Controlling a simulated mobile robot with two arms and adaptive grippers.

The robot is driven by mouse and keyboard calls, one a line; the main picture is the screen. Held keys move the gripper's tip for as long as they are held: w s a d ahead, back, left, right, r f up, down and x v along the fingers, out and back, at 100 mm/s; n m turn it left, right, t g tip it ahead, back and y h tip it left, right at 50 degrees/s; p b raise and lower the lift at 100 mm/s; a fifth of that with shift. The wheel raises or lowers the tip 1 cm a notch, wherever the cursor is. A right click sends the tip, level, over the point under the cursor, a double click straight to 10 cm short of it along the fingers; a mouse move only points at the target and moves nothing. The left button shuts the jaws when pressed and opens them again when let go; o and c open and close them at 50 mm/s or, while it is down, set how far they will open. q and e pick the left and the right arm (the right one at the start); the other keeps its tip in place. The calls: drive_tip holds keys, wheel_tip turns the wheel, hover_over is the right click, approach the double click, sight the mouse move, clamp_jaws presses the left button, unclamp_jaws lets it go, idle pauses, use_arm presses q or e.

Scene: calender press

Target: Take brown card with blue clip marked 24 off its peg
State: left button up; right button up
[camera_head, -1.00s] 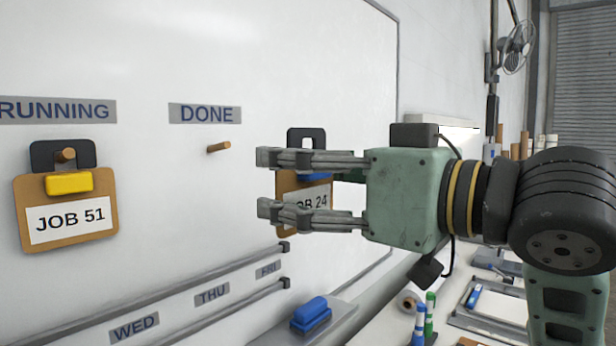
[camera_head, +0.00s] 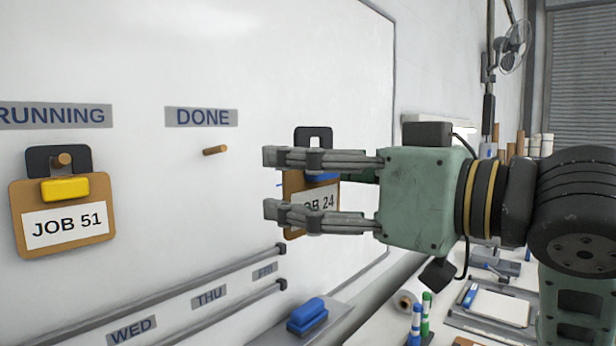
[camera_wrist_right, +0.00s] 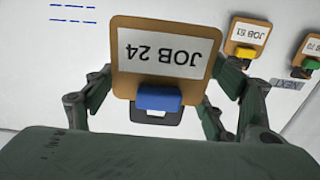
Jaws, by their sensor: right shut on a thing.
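The brown card (camera_head: 296,189) with the blue clip (camera_head: 320,177) and the label JOB 24 is partly hidden behind the fingers of my right gripper (camera_head: 270,183) in the head view. The right gripper is shut on this card, one finger along each side. The wrist view shows the card (camera_wrist_right: 165,62) upside down between the fingers, with its blue clip (camera_wrist_right: 158,98) and black hanger loop nearest the palm. No peg shows in that loop, though part of it is hidden. My left gripper is not in view.
A brown card with a yellow clip, JOB 51 (camera_head: 68,226), hangs on a peg under RUNNING. The peg (camera_head: 215,150) under DONE is bare. A blue eraser (camera_head: 307,312) lies on the board's ledge. A green-clipped card (camera_wrist_right: 309,65) shows in the wrist view.

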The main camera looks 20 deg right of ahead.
sight(329, 175)
drive_tip(key=shift+r+v, duration=0.15)
drive_tip(key=shift+v, duration=0.55)
drive_tip(key=shift+r+v, duration=0.1)
drive_tip(key=shift+v, duration=0.65)
drive_tip(key=shift+s, duration=0.1)
drive_tip(key=shift+v, duration=2.95)
